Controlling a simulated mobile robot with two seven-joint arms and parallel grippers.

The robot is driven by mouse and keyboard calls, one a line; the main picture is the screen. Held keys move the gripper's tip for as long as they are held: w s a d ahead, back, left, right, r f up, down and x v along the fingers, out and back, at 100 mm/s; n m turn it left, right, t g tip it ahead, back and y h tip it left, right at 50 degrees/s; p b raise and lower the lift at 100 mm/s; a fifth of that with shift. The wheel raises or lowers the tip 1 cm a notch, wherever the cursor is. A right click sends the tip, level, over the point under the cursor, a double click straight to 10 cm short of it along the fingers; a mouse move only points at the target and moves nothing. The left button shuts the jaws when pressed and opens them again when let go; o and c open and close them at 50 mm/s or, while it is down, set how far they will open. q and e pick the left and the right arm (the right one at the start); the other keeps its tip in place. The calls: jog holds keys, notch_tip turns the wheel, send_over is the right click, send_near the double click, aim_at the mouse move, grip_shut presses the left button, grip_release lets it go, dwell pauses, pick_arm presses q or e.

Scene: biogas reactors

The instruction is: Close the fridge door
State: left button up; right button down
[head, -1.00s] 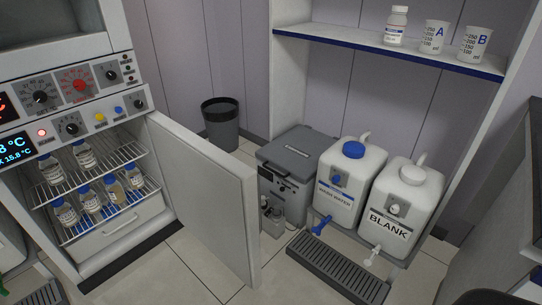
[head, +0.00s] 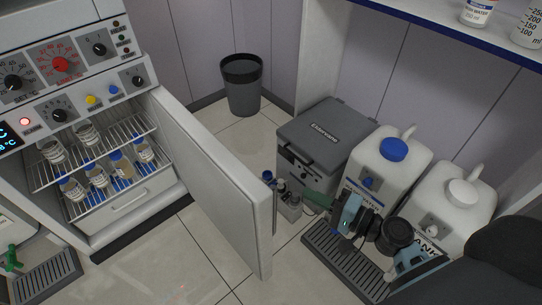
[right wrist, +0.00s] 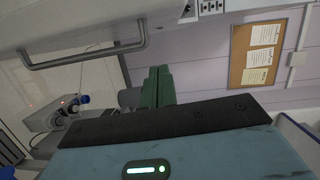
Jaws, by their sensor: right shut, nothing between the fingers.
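The fridge door (head: 205,165) is white and stands wide open, swung out toward me from the fridge's right side. The open fridge (head: 172,195) shows two wire shelves with several blue-capped bottles (head: 97,175), and a white drawer (head: 128,200) below. My right gripper (head: 314,198) has green fingers, shut and empty. In the head view it appears right of the door's free edge, in front of the grey box; a gap shows between them. Its green fingers also show in the right wrist view (right wrist: 158,88). My left gripper is not in view.
Right of the door are a grey lidded box (head: 325,135), small instruments (head: 288,200), two white canisters (head: 390,160) and a drip grate (head: 345,262). A dark bin (head: 242,85) stands behind the door. Tiled floor (head: 170,260) is clear in front of the fridge.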

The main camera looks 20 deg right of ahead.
jog(key=shift+m+t, duration=0.3)
jog(key=w+a, duration=0.2)
jog(key=w+a+r+p, duration=0.1)
jog(key=w+a, duration=0.2)
jog(key=w+a+r+p, duration=0.1)
jog(key=w+a, duration=0.2)
jog(key=shift+a, duration=0.1)
jog(key=shift+s+a, duration=0.15)
jog(key=shift+a, duration=0.2)
jog(key=shift+s+a+f, duration=0.1)
